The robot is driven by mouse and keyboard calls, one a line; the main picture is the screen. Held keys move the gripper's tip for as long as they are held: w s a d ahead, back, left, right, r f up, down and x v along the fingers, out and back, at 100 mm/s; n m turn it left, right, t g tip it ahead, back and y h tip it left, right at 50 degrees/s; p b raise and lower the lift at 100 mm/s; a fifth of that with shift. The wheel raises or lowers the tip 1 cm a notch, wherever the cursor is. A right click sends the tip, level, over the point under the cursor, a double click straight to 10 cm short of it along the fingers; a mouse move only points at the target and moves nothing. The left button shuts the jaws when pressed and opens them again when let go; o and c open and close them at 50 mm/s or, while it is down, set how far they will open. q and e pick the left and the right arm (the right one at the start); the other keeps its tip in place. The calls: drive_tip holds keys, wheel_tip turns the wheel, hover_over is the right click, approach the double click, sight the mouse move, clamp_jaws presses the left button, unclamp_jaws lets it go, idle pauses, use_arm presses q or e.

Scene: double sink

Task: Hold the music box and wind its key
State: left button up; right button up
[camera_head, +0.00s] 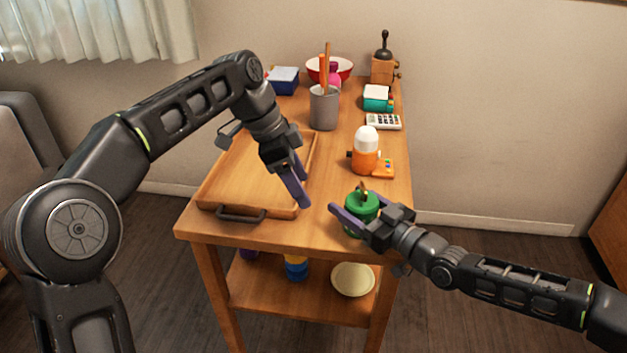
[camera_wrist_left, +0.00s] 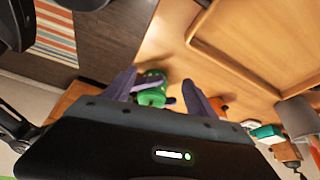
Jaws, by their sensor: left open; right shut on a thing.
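The music box is a green round body (camera_head: 361,208) with a small brown key (camera_head: 363,188) on top, at the near right of the wooden table. My right gripper (camera_head: 349,212) is shut on its body from the right, and a finger hides part of it. My left gripper (camera_head: 304,200) is open and empty, fingers pointing down, left of the music box and apart from it. In the left wrist view the green music box (camera_wrist_left: 151,91) shows beyond the space between the open fingers (camera_wrist_left: 158,77). The key is not clear there.
A wooden tray (camera_head: 232,194) lies left of the music box. Behind the box stand an orange and white item (camera_head: 365,152), a calculator (camera_head: 383,122) and a grey utensil cup (camera_head: 324,108). A lower shelf (camera_head: 318,302) holds a pale plate (camera_head: 353,280).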

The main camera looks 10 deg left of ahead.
use_arm(q)
drive_tip(key=shift+f, duration=0.1)
